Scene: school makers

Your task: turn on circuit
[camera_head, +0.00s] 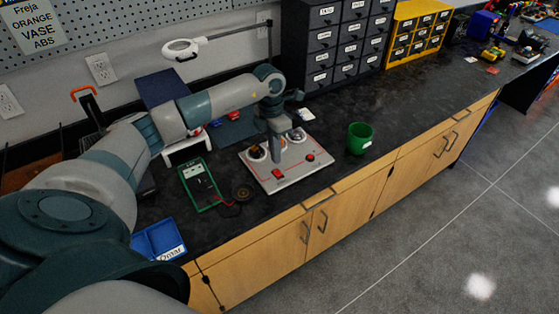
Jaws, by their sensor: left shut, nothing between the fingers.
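The circuit board (292,176) is a pale flat panel on the dark countertop, with thin red lines on it. A red part (277,173) sits near its front left and a smaller red part (311,157) sits to the right. Round parts stand along its back side, one at the left (256,152) and one at the right (297,135). My left gripper (277,160) points down over the middle of the board, shut and empty, close to the front-left red part. I cannot tell whether it touches anything. It hides part of the board's middle. My right gripper is out of view.
A green cup (360,138) stands right of the board. A green-framed meter (199,184) with leads and a blue bin (158,241) lie to the left. Dark drawers (347,42) and a yellow drawer unit (416,30) stand behind. The counter right of the cup is clear.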

